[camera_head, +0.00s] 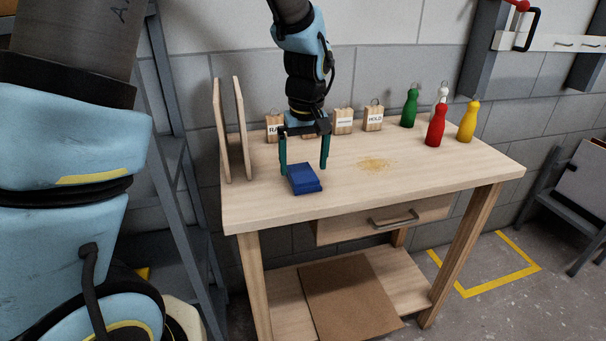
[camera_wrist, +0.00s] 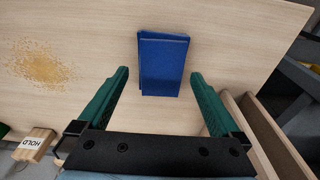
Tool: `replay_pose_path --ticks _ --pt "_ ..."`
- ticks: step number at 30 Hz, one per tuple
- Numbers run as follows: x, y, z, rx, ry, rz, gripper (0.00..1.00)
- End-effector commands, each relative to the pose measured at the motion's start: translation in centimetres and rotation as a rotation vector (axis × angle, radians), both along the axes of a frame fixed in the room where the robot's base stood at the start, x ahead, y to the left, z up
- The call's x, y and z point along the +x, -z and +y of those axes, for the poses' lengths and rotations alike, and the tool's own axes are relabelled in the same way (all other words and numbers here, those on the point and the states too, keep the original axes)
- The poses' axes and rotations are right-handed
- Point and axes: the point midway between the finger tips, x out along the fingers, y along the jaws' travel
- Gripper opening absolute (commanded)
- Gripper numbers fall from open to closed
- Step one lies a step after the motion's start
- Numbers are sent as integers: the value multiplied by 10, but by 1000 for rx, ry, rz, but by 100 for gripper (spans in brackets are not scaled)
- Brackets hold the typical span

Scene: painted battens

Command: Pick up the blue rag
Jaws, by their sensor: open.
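The blue rag (camera_head: 304,180) is a folded, flat block lying on the wooden table near its front left part. In the wrist view the rag (camera_wrist: 163,64) lies beyond and between the fingertips. My gripper (camera_head: 306,171) points down over the table with its two green fingers spread. In the wrist view my gripper (camera_wrist: 158,74) is open and empty, with bare table showing between the fingers and no finger touching the rag there. In the head view the fingers stand just behind the rag; their exact height above the table is hard to tell.
Two upright wooden panels (camera_head: 240,125) stand left of the gripper. Small labelled wooden blocks (camera_head: 373,118) line the back. Green, white, red (camera_head: 436,127) and yellow bottles stand at the right. Brown crumbs (camera_head: 376,165) lie mid-table. The table's front edge (camera_head: 370,205) is near the rag.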

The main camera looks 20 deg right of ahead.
Motion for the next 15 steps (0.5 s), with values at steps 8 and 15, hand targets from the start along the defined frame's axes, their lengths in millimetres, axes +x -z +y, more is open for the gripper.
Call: replay_pose_path --ticks 8,15 --pt "3 21 0 0 0 0 100" --pt "3 21 0 0 0 -1 91"
